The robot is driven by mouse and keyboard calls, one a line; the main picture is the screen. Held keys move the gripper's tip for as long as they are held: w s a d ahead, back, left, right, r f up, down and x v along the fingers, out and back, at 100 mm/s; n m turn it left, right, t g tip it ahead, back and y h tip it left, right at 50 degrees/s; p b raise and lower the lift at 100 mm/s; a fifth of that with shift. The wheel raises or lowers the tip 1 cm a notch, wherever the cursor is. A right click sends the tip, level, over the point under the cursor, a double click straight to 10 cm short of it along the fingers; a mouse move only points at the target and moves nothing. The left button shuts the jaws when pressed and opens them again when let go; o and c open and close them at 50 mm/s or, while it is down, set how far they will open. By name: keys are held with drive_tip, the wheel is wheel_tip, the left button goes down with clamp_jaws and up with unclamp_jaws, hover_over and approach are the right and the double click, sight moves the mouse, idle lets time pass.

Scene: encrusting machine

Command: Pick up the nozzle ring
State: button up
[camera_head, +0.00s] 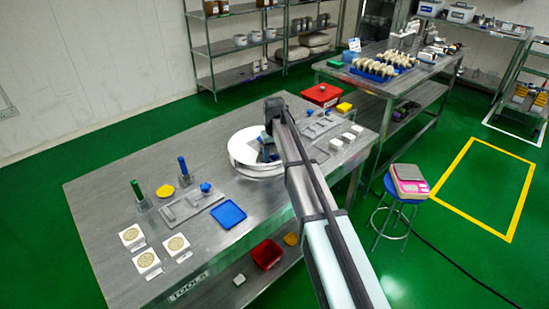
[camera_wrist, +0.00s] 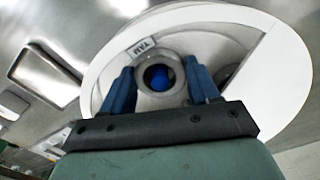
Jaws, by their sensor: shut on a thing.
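The nozzle ring (camera_wrist: 160,99) is a grey round part with a central hole, and blue shows through the hole in the wrist view. My gripper (camera_wrist: 158,70) has its blue fingers on both sides of the ring, shut on it. In the head view my gripper (camera_head: 267,149) is low over a white round dish (camera_head: 242,155) on the metal table. My arm and gripper hide the ring there. In the wrist view the white dish (camera_wrist: 285,75) lies around and behind the ring. Whether the ring touches the dish cannot be told.
White blocks (camera_head: 335,144) and a red box (camera_head: 322,94) lie right of the dish.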

wheel_tip(320, 180, up, 10)
drive_tip(key=shift+f, duration=0.15)
idle(0.3)
idle(0.4)
